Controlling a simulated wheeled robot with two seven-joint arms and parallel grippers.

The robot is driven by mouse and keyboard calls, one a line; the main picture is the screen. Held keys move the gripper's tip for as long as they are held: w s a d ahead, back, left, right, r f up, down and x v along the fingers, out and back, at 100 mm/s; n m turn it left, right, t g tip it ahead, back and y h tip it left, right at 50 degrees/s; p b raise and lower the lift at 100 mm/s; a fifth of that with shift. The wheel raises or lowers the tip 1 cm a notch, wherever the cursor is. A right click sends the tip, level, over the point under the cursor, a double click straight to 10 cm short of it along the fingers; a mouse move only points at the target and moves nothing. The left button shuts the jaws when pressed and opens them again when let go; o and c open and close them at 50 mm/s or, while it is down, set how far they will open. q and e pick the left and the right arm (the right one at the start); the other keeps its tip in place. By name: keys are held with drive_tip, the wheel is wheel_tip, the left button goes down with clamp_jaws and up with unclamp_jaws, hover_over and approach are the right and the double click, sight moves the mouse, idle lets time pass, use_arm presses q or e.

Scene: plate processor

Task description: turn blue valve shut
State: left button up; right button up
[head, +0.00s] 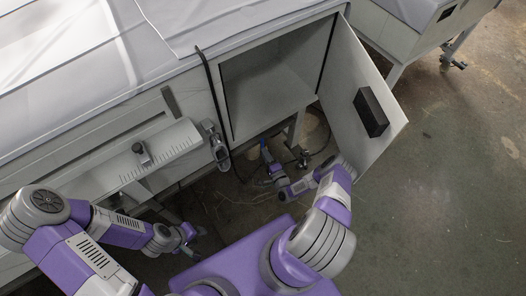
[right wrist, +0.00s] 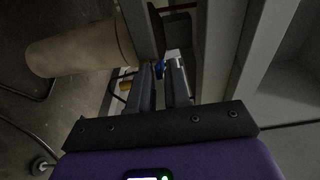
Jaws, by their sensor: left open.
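The blue valve handle (right wrist: 159,68) shows in the right wrist view at the fingertips of my right gripper (right wrist: 160,66). The handle lies between the two dark fingers, and a narrow gap runs between them. I cannot tell whether the fingers press on it. In the head view my right gripper (head: 264,150) reaches low under the open cabinet, where the handle is too small to make out surely. My left gripper (head: 193,243) is open and empty, low in front of the machine's left part.
The cabinet door (head: 362,100) stands open to the right of my right arm. A black cable (head: 216,95) hangs down the front. In the right wrist view a beige cylinder (right wrist: 80,48) is left of the fingers and a metal frame is at right. The floor at right is clear.

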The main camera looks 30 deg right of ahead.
sight(263, 146)
drive_tip(key=shift+w, duration=1.3)
clamp_jaws()
idle(0.5)
